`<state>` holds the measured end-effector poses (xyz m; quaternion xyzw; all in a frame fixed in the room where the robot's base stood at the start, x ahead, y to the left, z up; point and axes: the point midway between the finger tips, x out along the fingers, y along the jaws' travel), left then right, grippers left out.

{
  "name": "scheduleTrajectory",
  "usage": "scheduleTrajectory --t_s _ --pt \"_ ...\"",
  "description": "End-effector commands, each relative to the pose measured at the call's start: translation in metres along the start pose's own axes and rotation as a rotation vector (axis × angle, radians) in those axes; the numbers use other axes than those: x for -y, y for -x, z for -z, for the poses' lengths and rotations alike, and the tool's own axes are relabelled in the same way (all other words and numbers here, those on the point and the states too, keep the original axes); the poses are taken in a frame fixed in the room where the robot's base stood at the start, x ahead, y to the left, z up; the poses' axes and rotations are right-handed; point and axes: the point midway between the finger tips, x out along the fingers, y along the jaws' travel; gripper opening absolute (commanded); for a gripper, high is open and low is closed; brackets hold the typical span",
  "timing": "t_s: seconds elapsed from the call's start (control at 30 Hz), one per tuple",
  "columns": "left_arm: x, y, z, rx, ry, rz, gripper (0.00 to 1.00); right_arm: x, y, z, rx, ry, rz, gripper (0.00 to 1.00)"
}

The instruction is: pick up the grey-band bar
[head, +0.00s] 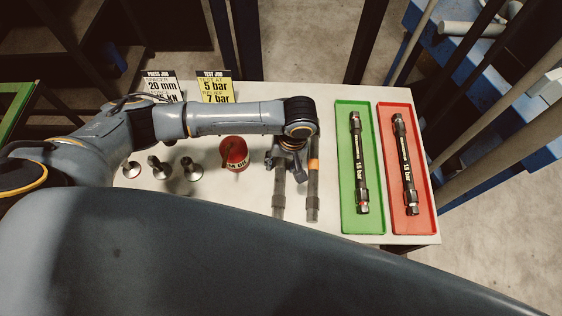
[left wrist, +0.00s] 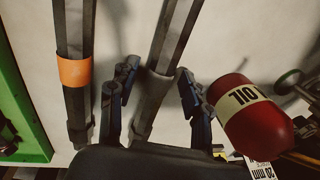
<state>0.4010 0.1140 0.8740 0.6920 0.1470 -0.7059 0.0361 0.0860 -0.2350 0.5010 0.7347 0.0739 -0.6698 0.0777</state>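The grey-band bar (head: 279,193) lies lengthwise on the pale table, partly hidden by my left gripper. In the left wrist view the grey-band bar (left wrist: 172,40) runs between the two blue-black fingers of my left gripper (left wrist: 158,78). The fingers are apart, one on each side of the bar, with visible gaps. In the head view my left gripper (head: 285,163) points down over the bar's far part. The orange-band bar (head: 313,193) lies parallel just to the right; its orange band (left wrist: 74,72) shows in the left wrist view. My right gripper is not in view.
A red oil can (head: 234,152) stands left of the bars, with several metal fittings (head: 190,168) beyond it. A green tray (head: 346,214) and a red tray (head: 399,225) at the right each hold a black hose. Job cards (head: 214,88) stand at the back.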

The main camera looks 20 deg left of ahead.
Motion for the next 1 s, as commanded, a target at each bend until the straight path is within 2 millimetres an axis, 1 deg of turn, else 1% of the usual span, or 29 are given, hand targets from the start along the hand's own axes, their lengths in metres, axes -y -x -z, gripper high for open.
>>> scheduleTrajectory --t_s 0.03,0.07,0.1,0.2,0.63,0.73,0.87,0.97,1.0 --pt "0.000 0.000 0.000 0.000 0.000 0.000 0.33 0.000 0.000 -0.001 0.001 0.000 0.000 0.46" --pt "0.000 0.000 0.000 0.000 0.000 0.000 0.27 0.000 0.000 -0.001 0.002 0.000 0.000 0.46" --pt "0.000 0.000 0.000 0.000 0.000 0.000 0.19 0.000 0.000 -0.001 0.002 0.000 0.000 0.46" --pt "0.000 0.000 0.000 0.000 0.000 0.000 0.00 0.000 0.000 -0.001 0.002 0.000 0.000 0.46" --pt "0.000 0.002 0.001 -0.002 0.001 -0.002 0.00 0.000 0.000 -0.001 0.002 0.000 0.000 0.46" --pt "0.000 0.005 0.001 -0.002 0.001 -0.003 0.00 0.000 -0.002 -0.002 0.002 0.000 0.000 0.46" --pt "0.001 0.015 0.001 -0.002 0.001 -0.005 0.00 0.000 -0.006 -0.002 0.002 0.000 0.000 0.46" --pt "0.003 0.031 0.001 -0.004 0.001 -0.007 0.00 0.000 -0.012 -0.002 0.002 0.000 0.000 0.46" --pt "0.004 0.039 -0.006 -0.001 -0.002 -0.006 0.00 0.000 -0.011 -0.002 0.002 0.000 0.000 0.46"
